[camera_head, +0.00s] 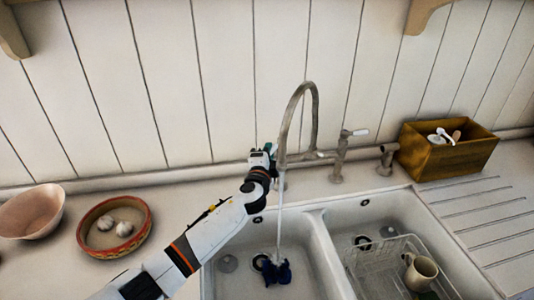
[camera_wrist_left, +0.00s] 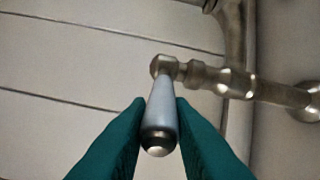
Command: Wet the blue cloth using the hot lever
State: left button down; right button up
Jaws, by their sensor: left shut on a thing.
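The dark blue cloth (camera_head: 277,271) lies crumpled in the left basin (camera_head: 225,285) of the sink. A stream of water (camera_head: 280,225) runs from the tall metal tap (camera_head: 288,110) down onto it. My left gripper (camera_head: 271,156) is at the left side of the tap. In the left wrist view its teal fingers (camera_wrist_left: 159,115) are shut on a pale lever handle (camera_wrist_left: 160,105) with a metal end. No hot marking is readable on this lever. A second lever (camera_head: 354,132) with a white handle stands right of the tap. My right gripper is not in view.
The right basin holds a wire rack (camera_head: 375,257) with a beige mug (camera_head: 420,272). A wooden box (camera_head: 445,148) stands behind the drainboard. A red-rimmed dish (camera_head: 139,240) with white bulbs and a pink bowl (camera_head: 30,212) stand at left. The plank wall is close behind the tap.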

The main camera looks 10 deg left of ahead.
pick_arm(q)
jog(key=shift+f, duration=0.1)
jog(key=c, duration=1.3)
grip_release()
jog(key=shift+s, duration=0.1)
jog(key=s+b, duration=0.1)
jog(key=s, duration=1.1)
jog(key=shift+a, duration=0.15)
jog(key=shift+w, duration=0.1)
